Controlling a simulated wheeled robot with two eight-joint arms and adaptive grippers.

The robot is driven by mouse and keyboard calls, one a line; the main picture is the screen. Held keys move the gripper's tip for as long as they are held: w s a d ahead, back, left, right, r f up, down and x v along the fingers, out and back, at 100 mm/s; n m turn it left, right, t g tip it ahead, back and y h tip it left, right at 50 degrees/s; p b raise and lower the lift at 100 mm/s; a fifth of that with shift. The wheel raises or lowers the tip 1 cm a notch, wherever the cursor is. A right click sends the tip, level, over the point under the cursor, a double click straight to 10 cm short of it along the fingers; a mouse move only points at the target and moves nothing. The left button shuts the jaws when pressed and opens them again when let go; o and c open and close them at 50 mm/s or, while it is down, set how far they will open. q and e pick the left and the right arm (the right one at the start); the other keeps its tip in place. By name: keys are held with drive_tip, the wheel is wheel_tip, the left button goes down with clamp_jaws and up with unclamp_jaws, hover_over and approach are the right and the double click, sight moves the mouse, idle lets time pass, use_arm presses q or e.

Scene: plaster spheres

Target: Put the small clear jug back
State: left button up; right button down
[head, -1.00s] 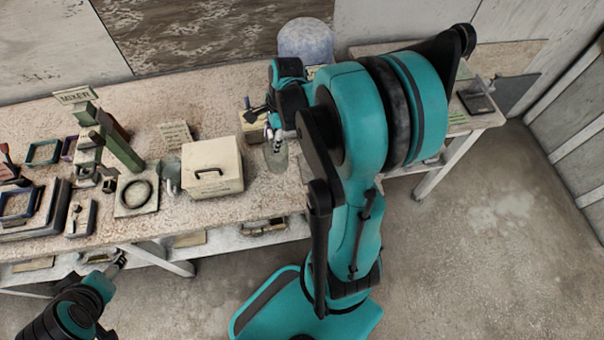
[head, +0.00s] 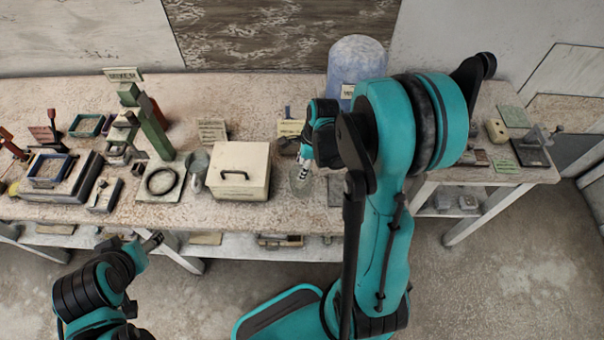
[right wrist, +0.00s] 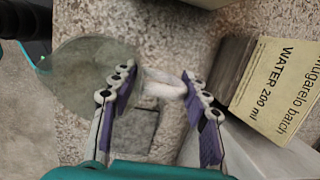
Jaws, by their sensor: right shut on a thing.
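The small clear jug (right wrist: 92,76) is a greenish see-through vessel in the right wrist view. Its pale handle (right wrist: 163,86) lies between the purple-padded fingers of my right gripper (right wrist: 160,95), which is shut on it. In the head view my right gripper (head: 303,172) is over the bench, right of the cream box, with the jug (head: 299,187) faintly visible below it. I cannot tell whether the jug touches the bench. My left gripper (head: 152,241) is near the bench's front edge at lower left, and its jaws are too small to read.
The cream box (head: 256,190) with a black handle stands left of the jug. In the wrist view a card (right wrist: 275,85) reading "WATER 200 ml" stands close to the right fingers. A blue-grey drum (head: 357,68) stands behind. A green mixer stand (head: 148,130) is further left.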

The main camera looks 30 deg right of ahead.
drive_tip(key=x, duration=0.1)
drive_tip(key=b+x, duration=0.1)
drive_tip(key=x, duration=0.2)
drive_tip(key=shift+s+d+f, duration=0.2)
drive_tip(key=shift+d, duration=0.1)
drive_tip(key=shift+r, duration=0.1)
drive_tip(key=shift+b, duration=0.3)
drive_tip(key=c, duration=1.2)
unclamp_jaws()
drive_tip(key=o, duration=0.4)
drive_tip(key=shift+o, duration=0.2)
